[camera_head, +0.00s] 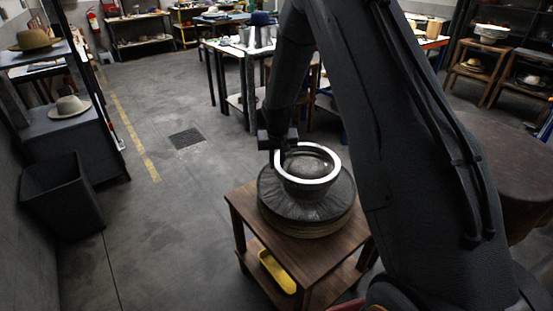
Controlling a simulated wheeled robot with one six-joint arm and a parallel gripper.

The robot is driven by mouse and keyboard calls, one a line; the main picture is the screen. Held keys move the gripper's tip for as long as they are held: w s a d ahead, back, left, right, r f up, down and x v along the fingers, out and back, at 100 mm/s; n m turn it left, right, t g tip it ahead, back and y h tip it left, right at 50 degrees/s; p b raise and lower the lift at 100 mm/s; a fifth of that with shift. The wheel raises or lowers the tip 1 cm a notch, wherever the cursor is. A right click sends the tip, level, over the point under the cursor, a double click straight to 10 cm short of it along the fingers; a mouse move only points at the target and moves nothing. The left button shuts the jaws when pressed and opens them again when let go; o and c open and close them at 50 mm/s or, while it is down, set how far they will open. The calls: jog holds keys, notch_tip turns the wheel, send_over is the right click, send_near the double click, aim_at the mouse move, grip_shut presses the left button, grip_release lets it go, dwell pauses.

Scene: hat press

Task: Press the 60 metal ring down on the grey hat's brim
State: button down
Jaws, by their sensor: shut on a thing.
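The grey hat (283,208) lies brim down on a small wooden table (319,249), with its crown upward. The metal ring (332,175) is bright and silvery and sits around the upper part of the crown, above the wide brim. Whether it touches the crown is hard to tell, and no number on it is readable. My gripper (281,158) is at the ring's left back side, shut on its rim. The fingertips are dark and partly hidden against the ring.
My dark arm covers the right middle of the view. A yellow tray (277,271) is on the table's lower shelf. A black bin (63,196) stands at the left. The floor left of the table is clear. Workbenches and shelves with hats are farther back.

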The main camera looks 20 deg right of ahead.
jog(key=shift+f+b, duration=1.95)
jog(key=shift+f, duration=1.6)
jog(key=shift+f+b, duration=0.4)
jog(key=shift+f, duration=0.15)
jog(key=shift+s+f, duration=0.2)
jog(key=shift+f, duration=0.15)
dwell(3.5)
